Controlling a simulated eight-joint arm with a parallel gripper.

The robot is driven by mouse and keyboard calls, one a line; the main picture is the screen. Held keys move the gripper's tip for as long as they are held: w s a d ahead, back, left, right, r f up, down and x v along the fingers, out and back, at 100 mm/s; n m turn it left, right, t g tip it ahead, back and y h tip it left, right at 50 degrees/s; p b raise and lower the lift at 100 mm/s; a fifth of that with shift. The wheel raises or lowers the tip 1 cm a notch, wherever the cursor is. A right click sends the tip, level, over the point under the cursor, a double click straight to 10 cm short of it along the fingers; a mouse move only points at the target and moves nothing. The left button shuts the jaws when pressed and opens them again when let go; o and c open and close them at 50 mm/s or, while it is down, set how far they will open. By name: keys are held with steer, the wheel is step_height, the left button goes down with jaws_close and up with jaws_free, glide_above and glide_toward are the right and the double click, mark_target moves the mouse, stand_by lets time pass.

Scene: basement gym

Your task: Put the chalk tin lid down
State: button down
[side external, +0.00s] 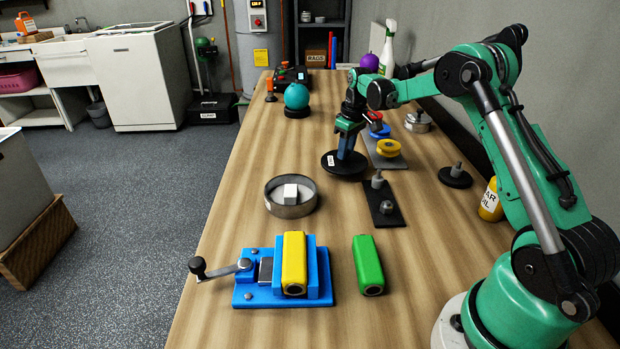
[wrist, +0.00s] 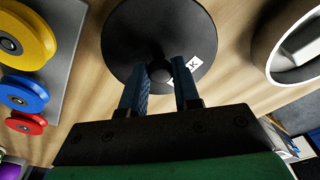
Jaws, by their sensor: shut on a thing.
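The chalk tin lid (side external: 337,166) is a flat black disc with a small white label. It also shows in the wrist view (wrist: 125,35). My gripper (side external: 347,148) is above the lid, pointing down, and its blue fingers (wrist: 162,76) are shut on the lid's dark central knob. The lid looks level and at or just above the wooden table; I cannot tell whether it touches. The open round metal tin (side external: 269,203), with white chalk blocks (side external: 291,193) inside, stands nearer the camera and to the left. The tin is partly seen in the wrist view (wrist: 262,50).
A grey rack with yellow (side external: 388,148), blue and red discs lies right of the lid. A black plate with knobs (side external: 385,203) and another black knobbed disc (side external: 455,178) are nearby. A blue vise (side external: 250,297) holds a yellow block. Bare table (side external: 235,180) lies left of the lid.

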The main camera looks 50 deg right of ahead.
mark_target(350, 163)
steer(key=shift+f, duration=1.15)
steer(key=shift+f, duration=0.1)
steer(key=c, duration=0.6)
jaws_free()
steer(key=shift+c, duration=0.2)
step_height(350, 163, up, 12)
steer(key=s+f, duration=0.1)
steer(key=s+a+r+t, duration=0.1)
steer(key=s+a+r, duration=0.1)
steer(key=a, duration=0.5)
steer(key=s+a+r+t, duration=0.2)
steer(key=s+a, duration=0.3)
steer(key=a, duration=0.3)
steer(key=shift+r+h, duration=0.3)
steer(key=shift+r, duration=0.3)
steer(key=shift+o, duration=0.5)
steer(key=s+a+f+t, duration=0.2)
steer(key=s+a+f, duration=0.2)
steer(key=s+a, duration=0.2)
steer(key=shift+s+a+t, duration=0.3)
steer(key=shift+s+t, duration=0.1)
